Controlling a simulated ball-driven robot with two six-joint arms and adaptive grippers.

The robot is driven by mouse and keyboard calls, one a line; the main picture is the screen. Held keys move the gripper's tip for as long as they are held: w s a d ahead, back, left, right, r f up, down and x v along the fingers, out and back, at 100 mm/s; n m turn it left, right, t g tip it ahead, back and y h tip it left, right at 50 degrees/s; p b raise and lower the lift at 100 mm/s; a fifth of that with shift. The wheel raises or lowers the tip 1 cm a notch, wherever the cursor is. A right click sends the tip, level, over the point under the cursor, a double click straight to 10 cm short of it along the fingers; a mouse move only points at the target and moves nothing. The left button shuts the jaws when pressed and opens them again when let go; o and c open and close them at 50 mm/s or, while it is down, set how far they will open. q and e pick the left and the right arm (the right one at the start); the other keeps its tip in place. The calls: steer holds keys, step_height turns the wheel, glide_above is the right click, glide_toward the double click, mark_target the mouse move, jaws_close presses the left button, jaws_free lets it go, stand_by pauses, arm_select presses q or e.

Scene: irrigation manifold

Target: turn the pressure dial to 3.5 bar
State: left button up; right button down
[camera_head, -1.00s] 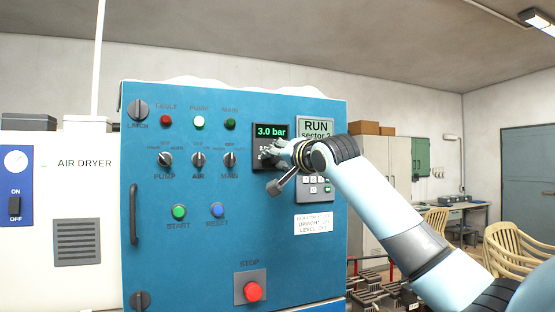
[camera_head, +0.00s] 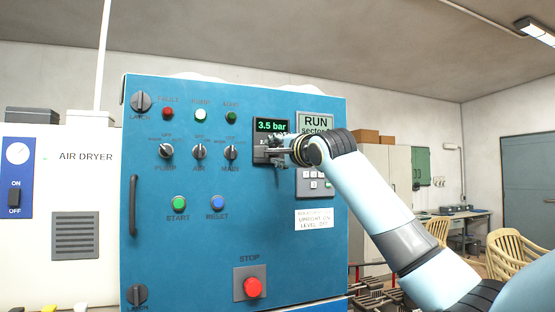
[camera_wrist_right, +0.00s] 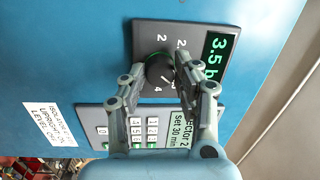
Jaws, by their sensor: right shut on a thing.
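The pressure dial (camera_wrist_right: 158,70) is a dark round knob with a green ring on a dark panel, with a scale showing 2 and 4 around it. Its display (camera_head: 271,126) reads 3.5 bar in green, and the same digits show in the right wrist view (camera_wrist_right: 215,58). My right gripper (camera_head: 274,150) is at the dial and covers most of it in the head view. In the wrist view its two fingers (camera_wrist_right: 158,82) are on either side of the knob and shut on it. My left gripper is not in view.
The blue cabinet (camera_head: 240,230) carries several switches and lamps and a red STOP button (camera_head: 252,287). A keypad (camera_wrist_right: 137,132) and the RUN screen (camera_head: 316,122) sit beside the dial. The air dryer (camera_head: 95,215) stands at left.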

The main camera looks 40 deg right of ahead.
steer(key=shift+f+m+b, duration=0.1)
steer(key=shift+m+b, duration=0.2)
steer(key=shift+m, duration=0.2)
steer(key=c, duration=1)
jaws_free()
steer(key=shift+o, duration=0.2)
steer(key=s+a, duration=0.1)
steer(key=s, duration=1)
steer(key=shift+s+a+f, duration=0.4)
steer(key=shift+f, duration=0.05)
